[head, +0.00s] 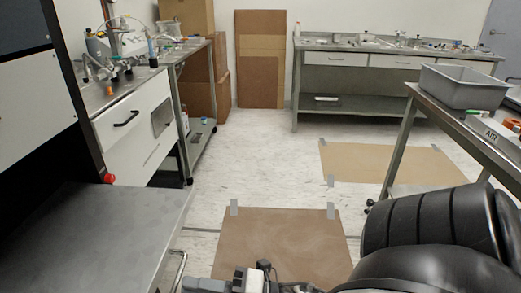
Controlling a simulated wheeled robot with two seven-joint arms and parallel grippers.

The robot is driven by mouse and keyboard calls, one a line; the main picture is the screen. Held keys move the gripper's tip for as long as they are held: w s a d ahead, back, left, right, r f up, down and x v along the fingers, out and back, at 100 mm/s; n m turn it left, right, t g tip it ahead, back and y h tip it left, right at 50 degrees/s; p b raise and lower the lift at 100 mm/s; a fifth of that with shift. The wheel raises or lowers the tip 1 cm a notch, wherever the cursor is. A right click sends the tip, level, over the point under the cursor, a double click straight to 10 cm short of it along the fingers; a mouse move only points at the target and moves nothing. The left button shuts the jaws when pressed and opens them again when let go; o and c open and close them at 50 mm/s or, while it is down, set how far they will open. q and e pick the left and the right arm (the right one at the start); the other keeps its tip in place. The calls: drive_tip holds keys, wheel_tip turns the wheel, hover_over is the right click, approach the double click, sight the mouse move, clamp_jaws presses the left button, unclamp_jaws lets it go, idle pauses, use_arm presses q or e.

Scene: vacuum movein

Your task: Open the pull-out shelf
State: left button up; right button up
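A flat grey metal shelf (95,245) fills the lower left, below a dark machine with white panels. A thin metal handle (179,271) shows at its right edge, near the bottom of the picture. I cannot tell how far the shelf is pulled out. My black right arm fills the lower right. My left gripper is not in view.
A red knob (108,178) sits by the shelf's back corner. A white drawer cabinet (130,125) stands beyond. A steel table with a grey bin (462,87) is at right. Brown floor mats (290,235) lie taped ahead; the middle floor is clear.

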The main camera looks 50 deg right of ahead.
use_arm(q)
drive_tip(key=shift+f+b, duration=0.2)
drive_tip(key=shift+b, duration=0.25)
use_arm(e)
drive_tip(key=v, duration=1.2)
drive_tip(key=shift+a, duration=0.1)
drive_tip(key=w+a+m+h+p, duration=0.2)
drive_tip(key=w+m+h+p, duration=0.45)
drive_tip(key=m, duration=0.65)
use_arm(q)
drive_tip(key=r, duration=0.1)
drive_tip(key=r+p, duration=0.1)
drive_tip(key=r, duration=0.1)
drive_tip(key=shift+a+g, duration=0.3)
use_arm(e)
drive_tip(key=w+a+f+m+g, duration=0.1)
drive_tip(key=a+f+m+g, duration=0.2)
drive_tip(key=a+m+g, duration=0.3)
drive_tip(key=a+m+h, duration=0.1)
drive_tip(key=a+m, duration=0.2)
drive_tip(key=a, duration=0.1)
drive_tip(key=shift+w+a+g, duration=0.3)
drive_tip(key=shift+w+a, duration=0.1)
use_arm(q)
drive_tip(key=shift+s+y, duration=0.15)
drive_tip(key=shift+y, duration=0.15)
